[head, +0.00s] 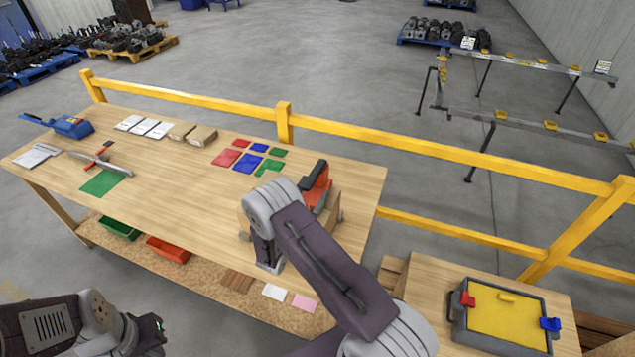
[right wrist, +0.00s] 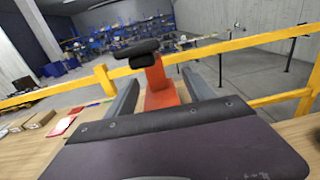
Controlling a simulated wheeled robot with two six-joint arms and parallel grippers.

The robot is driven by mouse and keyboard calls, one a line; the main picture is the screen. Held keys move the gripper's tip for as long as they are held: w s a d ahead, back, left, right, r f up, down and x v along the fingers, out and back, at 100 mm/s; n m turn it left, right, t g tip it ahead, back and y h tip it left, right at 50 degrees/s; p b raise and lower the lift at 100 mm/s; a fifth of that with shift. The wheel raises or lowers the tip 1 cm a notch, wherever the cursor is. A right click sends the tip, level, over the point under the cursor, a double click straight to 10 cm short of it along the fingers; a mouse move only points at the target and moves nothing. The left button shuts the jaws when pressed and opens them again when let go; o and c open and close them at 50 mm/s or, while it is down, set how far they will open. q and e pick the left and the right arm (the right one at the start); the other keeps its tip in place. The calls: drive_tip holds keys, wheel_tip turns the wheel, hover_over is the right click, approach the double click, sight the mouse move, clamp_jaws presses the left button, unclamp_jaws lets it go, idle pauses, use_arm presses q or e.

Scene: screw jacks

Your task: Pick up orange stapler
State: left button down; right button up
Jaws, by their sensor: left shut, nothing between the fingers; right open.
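The orange stapler (head: 316,190), with a black top, is at the right end of the wooden workbench in the head view. My right arm hides its lower and near parts. In the right wrist view the orange stapler (right wrist: 161,97) stands ahead, between the two grey fingers of my open right gripper (right wrist: 160,92). I cannot tell whether the fingers touch it.
A yellow rail (head: 400,132) runs behind the workbench (head: 200,200). Coloured cards (head: 247,162) and small boxes (head: 200,136) lie left of the stapler. A blue tool (head: 72,127) is at the far left. A yellow-topped fixture (head: 505,320) stands at lower right. The bench middle is clear.

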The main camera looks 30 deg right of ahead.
sight(318, 187)
drive_tip(key=shift+w+a+n+t, duration=0.3)
drive_tip(key=shift+a+t, duration=0.05)
drive_tip(key=shift+t, duration=0.05)
drive_tip(key=shift+d, duration=0.1)
drive_tip(key=p+x, duration=0.1)
drive_tip(key=x, duration=0.2)
drive_tip(key=shift+d+r+p, duration=0.1)
drive_tip(key=shift+d+p, duration=0.1)
drive_tip(key=shift+p, duration=0.2)
drive_tip(key=shift+w+d, duration=0.15)
drive_tip(key=shift+w, duration=0.05)
drive_tip(key=shift+w+d, duration=0.15)
drive_tip(key=shift+w, duration=0.05)
drive_tip(key=p+x, duration=0.2)
drive_tip(key=x, duration=0.2)
drive_tip(key=shift+r, duration=0.1)
drive_tip(key=shift+w+d, duration=0.15)
drive_tip(key=shift+w, duration=0.15)
drive_tip(key=c, duration=1.3)
clamp_jaws()
